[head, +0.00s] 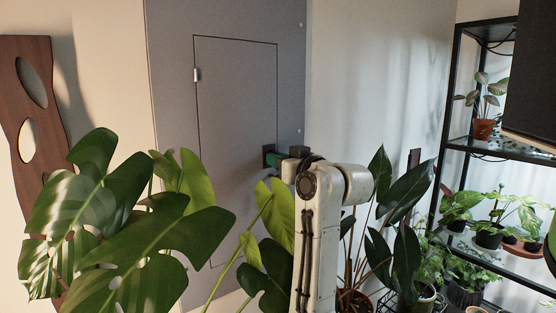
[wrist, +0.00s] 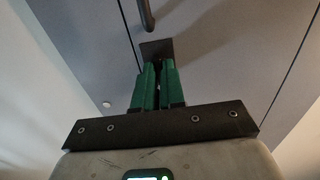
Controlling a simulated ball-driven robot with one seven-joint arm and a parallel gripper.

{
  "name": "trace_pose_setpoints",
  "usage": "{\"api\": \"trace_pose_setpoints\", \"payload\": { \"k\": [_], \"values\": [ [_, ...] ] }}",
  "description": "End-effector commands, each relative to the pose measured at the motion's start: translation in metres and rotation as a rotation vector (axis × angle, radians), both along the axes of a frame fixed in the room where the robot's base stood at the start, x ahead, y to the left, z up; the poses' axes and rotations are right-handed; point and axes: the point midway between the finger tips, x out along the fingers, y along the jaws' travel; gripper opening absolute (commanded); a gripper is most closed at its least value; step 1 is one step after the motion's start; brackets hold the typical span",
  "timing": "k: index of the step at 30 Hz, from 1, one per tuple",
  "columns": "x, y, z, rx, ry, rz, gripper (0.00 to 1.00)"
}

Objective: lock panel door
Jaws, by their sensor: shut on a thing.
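The grey panel door (head: 235,110) stands flush in a grey panel, with thin dark seams around it. Its hinge (head: 197,75) shows on its left edge. A dark square lock plate (head: 268,150) sits near its right edge; the plate also shows in the wrist view (wrist: 157,48). My gripper (head: 275,160) is at this plate, its green fingers close together. In the wrist view, the fingertips (wrist: 158,68) meet just in front of the plate. They are shut on a small part of the lock, which they hide. A dark curved handle (wrist: 147,18) is beside the plate.
Large monstera leaves (head: 150,230) cover the lower door and the space before it. A dark-leaved plant (head: 395,200) stands right of my arm. A black shelf rack (head: 450,125) with potted plants is farther right. A wooden board (head: 40,85) is at left.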

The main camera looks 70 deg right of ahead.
Motion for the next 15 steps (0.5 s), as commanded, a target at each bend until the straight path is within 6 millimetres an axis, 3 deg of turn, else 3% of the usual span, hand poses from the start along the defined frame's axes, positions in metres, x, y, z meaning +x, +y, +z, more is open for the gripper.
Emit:
{"api": "trace_pose_setpoints", "payload": {
  "k": [14, 15],
  "values": [
    [0.0, -0.0002, -0.001, -0.011, 0.009, 0.0, 0.0],
    [0.0, -0.0002, -0.001, -0.011, 0.009, 0.0, 0.12]
  ]
}}
